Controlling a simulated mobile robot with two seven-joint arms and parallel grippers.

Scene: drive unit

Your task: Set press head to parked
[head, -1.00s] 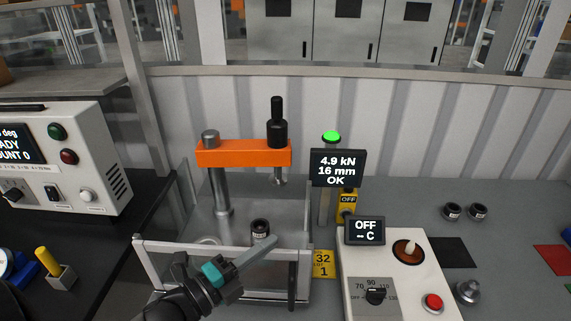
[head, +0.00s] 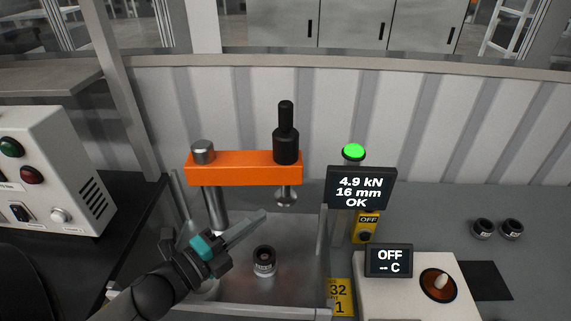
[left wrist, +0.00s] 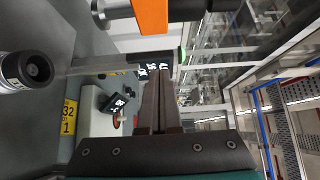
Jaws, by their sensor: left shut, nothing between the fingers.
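The press head is an orange arm (head: 245,169) on a steel column (head: 216,208), with a black ram (head: 286,140) and a metal tip (head: 287,196) below it. The orange arm also shows at the top of the left wrist view (left wrist: 152,14). A small black cylindrical part (head: 264,261) stands on the press base, below and apart from the tip. My left gripper (head: 262,214) is shut and empty, its fingers below the orange arm, left of the tip. Its closed fingers also show in the left wrist view (left wrist: 160,105). My right gripper is out of view.
A display (head: 361,189) reading 4.9 kN, 16 mm, OK stands right of the press under a lit green lamp (head: 353,152). A low metal frame surrounds the press base. A white heater unit reading OFF (head: 388,260) is at right; a white control box (head: 50,165) is at left.

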